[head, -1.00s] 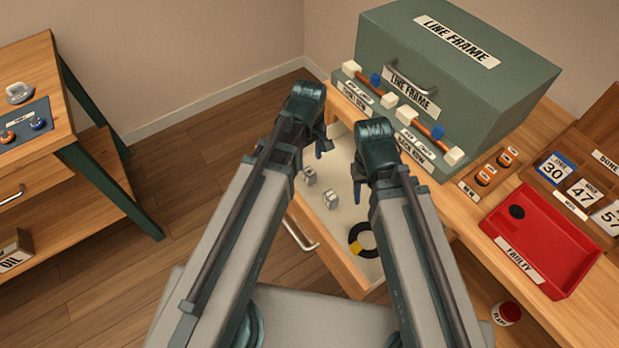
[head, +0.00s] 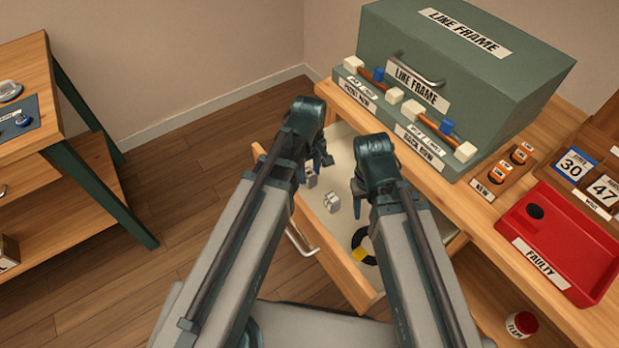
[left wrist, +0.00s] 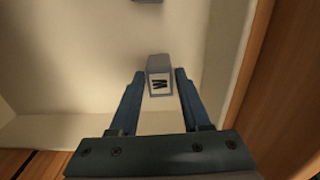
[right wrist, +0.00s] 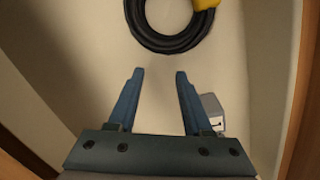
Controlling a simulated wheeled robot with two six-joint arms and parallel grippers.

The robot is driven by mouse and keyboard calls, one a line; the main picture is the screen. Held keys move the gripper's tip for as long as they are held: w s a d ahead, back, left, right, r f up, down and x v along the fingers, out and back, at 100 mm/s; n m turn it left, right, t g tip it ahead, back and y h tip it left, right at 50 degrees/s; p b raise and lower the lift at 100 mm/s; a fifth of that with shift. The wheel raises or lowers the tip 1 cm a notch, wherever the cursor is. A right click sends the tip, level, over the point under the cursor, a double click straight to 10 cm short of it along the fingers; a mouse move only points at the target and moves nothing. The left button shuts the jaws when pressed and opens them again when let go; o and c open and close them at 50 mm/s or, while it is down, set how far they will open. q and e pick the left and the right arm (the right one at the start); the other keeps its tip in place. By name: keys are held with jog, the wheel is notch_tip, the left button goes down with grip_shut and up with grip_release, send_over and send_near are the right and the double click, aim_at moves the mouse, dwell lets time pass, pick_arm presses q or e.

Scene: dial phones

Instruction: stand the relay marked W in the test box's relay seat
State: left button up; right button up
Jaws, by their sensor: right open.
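The relay marked W (left wrist: 160,82) is a small grey block lying in the open drawer, its W face toward the left wrist camera. In the head view it is partly hidden behind my left gripper (head: 322,164). My left gripper is open, with its fingertips on either side of this relay; narrow gaps seem to show. A second grey relay (head: 331,202) lies nearby in the drawer; its marking is unreadable. My right gripper (head: 358,196) is open and empty above the drawer, with that relay just beside one finger in the right wrist view (right wrist: 212,110). I cannot make out the test box.
The drawer (head: 345,272) also holds a black coil with a yellow part (head: 360,254). The green line frame (head: 450,75) stands behind on the bench. A red FAULTY tray (head: 565,245) and a NEW rack (head: 500,180) are right. Another table (head: 40,70) is at left.

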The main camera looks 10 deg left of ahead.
aim_at(309, 173)
pick_arm(q)
grip_shut()
jog(key=shift+r+p, duration=3.1)
pick_arm(e)
notch_tip(309, 173, up, 6)
